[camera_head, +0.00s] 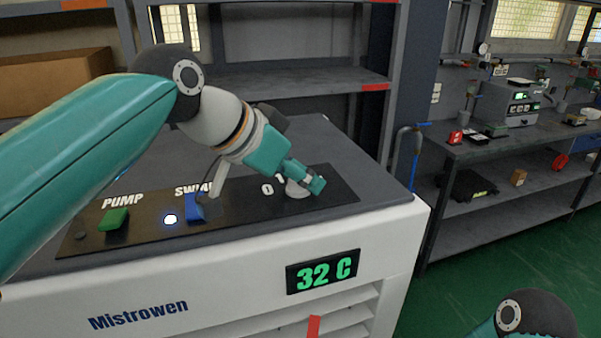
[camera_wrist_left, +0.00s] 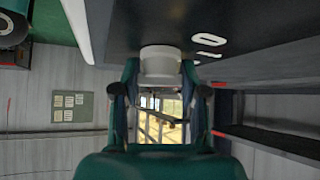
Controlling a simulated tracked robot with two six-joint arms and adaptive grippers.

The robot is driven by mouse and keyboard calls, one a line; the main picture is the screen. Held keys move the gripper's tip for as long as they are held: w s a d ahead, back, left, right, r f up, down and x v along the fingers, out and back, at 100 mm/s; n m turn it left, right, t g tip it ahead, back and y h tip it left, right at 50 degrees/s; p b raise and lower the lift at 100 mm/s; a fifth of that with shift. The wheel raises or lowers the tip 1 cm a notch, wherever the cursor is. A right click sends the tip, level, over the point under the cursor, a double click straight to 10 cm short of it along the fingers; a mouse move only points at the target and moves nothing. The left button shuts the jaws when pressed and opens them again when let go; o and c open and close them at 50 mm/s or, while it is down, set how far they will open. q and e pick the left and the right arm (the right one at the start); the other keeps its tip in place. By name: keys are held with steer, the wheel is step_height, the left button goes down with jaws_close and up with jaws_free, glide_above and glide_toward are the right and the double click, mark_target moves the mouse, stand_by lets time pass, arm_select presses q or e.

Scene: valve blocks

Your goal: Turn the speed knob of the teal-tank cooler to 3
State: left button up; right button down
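The cooler (camera_head: 225,285) is a white cabinet marked Mistrowen with a grey top; its tank colour does not show. Its speed knob (camera_head: 296,189) is a pale round knob at the right of the black panel (camera_head: 245,208). My left gripper (camera_head: 304,180) reaches down to it from the upper left and covers part of it. In the left wrist view the white knob (camera_wrist_left: 160,62) sits between the two fingers, which appear to touch it on both sides. Digits 0 and 1 show beside it; the other marks and the knob's pointer are hidden. My right gripper is out of view.
A green PUMP switch (camera_head: 114,218), a blue switch (camera_head: 194,207) and a lit indicator (camera_head: 170,219) are left of the knob. A display (camera_head: 322,271) reads 32 C. Grey shelving (camera_head: 318,83) stands close behind; a workbench (camera_head: 500,145) is at right.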

arm_select(q)
steer(key=c, duration=0.5)
